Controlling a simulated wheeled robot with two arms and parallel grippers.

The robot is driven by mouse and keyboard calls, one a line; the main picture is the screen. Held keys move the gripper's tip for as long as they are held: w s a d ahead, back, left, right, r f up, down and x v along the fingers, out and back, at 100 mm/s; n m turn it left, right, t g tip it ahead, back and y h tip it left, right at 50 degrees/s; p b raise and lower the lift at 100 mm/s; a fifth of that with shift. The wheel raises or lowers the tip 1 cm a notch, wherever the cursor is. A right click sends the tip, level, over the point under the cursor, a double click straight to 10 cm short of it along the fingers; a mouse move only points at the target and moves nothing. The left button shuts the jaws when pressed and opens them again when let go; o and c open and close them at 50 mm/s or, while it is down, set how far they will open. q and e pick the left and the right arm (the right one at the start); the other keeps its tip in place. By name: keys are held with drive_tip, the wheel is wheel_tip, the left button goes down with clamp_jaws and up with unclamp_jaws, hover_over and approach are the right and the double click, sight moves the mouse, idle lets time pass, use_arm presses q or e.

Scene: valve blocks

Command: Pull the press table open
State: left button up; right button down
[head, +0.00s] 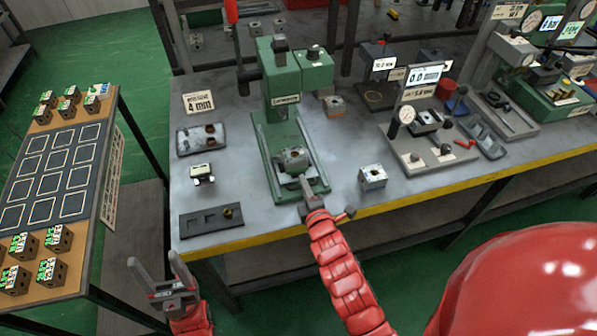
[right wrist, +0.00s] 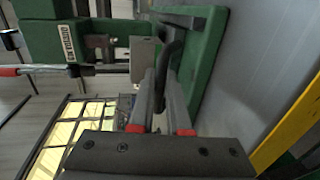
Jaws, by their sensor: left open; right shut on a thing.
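The green press (head: 284,85) stands on the grey bench, its column at the back and its base (head: 262,150) reaching to the front. The press table (head: 286,178) sits low on the base with a grey metal block (head: 295,158) on it. My right gripper (head: 308,196) is at the front end of the base. In the right wrist view my right gripper (right wrist: 164,105) is shut on a dark handle (right wrist: 174,45) beside the green base. The handle is mostly hidden in the head view. My left gripper (head: 172,280) is open and empty, off the bench's front left.
A metal block (head: 372,177) stands right of the press. A small device (head: 202,173), a grey tray (head: 200,138) and a dark slotted plate (head: 211,221) lie left. A gauge fixture (head: 420,135) stands further right. The yellow bench edge (head: 390,205) runs along the front.

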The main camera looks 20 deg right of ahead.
drive_tip(key=shift+v, duration=0.85)
drive_tip(key=shift+f, duration=0.25)
drive_tip(key=c, duration=1.2)
unclamp_jaws()
drive_tip(key=shift+w, duration=0.1)
drive_tip(key=shift+o, duration=0.2)
